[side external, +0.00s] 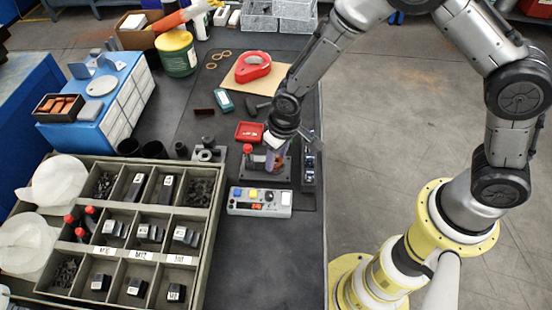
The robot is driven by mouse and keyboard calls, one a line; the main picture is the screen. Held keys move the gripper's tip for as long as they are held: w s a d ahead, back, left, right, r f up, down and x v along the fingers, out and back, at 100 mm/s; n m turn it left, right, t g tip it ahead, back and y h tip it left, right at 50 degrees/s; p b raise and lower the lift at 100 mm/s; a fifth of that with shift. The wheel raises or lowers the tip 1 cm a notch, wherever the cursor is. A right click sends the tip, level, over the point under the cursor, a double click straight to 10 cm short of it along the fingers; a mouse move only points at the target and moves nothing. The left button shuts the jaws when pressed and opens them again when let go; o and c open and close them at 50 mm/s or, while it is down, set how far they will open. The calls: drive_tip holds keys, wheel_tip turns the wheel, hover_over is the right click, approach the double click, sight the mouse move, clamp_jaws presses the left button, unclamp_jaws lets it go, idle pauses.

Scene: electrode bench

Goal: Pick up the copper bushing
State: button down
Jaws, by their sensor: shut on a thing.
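My gripper (273,148) points down over a dark fixture plate (282,175) near the right side of the bench. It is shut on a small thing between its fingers. That thing is mostly hidden and too small to make out, so I cannot tell whether it is the copper bushing. No separate copper bushing can be clearly made out elsewhere. A red-capped post (248,150) stands just left of the fingers. A small red tray (249,131) lies just behind them.
A control box with buttons (259,202) sits in front of the fixture. A compartment tray (212,222) of small parts fills the front left. A blue cabinet (118,88), a red tape dispenser (257,66) and a green-yellow tub (177,53) stand farther back. The front right of the bench is clear.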

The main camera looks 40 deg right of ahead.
sight(277, 164)
drive_tip(key=shift+r, duration=0.6)
wheel_tip(277, 164, up, 2)
drive_tip(key=shift+r, duration=0.15)
drive_tip(key=s+d+r, duration=0.5)
drive_tip(key=s+r, duration=0.4)
drive_tip(key=s, duration=0.4)
drive_tip(key=shift+d+r, duration=0.15)
drive_tip(key=shift+r, duration=0.1)
